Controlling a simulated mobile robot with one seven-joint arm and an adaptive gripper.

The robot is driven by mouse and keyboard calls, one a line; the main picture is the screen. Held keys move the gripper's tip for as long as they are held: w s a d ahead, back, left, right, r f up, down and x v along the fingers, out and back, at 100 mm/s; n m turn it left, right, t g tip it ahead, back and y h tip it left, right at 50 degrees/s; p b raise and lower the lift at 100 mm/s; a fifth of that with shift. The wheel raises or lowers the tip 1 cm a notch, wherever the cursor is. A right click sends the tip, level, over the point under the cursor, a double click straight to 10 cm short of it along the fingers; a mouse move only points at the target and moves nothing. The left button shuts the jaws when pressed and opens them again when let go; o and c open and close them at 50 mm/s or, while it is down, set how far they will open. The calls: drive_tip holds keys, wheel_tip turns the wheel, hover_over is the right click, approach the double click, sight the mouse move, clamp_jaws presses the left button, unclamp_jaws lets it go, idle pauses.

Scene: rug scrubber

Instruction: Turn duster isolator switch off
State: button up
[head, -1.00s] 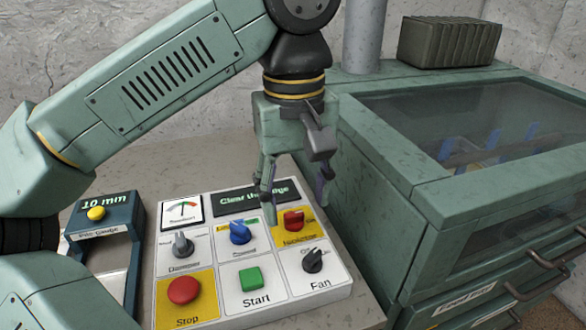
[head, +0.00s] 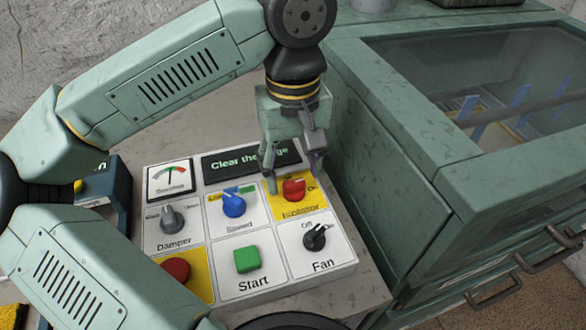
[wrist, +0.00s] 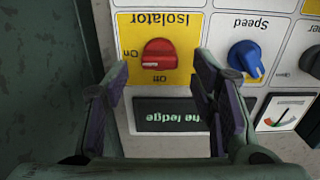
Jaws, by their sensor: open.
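The isolator switch is a red rotary knob (head: 293,189) on a yellow square labelled "Isolator" at the right of the control panel (head: 335,272). In the wrist view the red knob (wrist: 158,54) shows upside down, with "On" to its left and "Off" below it. A pale pointer mark on the knob faces the lower left there. My gripper (head: 293,178) is open and points down at the panel just above and behind the knob. In the wrist view its two fingers (wrist: 163,88) stand apart on either side of the knob's near edge, with nothing between them. Contact cannot be seen.
The blue Speed knob (head: 234,204) is just left of the isolator, and the black Fan knob (head: 315,237) is below it. A green Start button (head: 247,259) and red Stop button (head: 176,270) are lower. A green cabinet (head: 385,190) stands close on the right.

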drive_tip(key=shift+f, duration=0.95)
drive_tip(key=shift+c, duration=0.2)
drive_tip(key=c, duration=1.1)
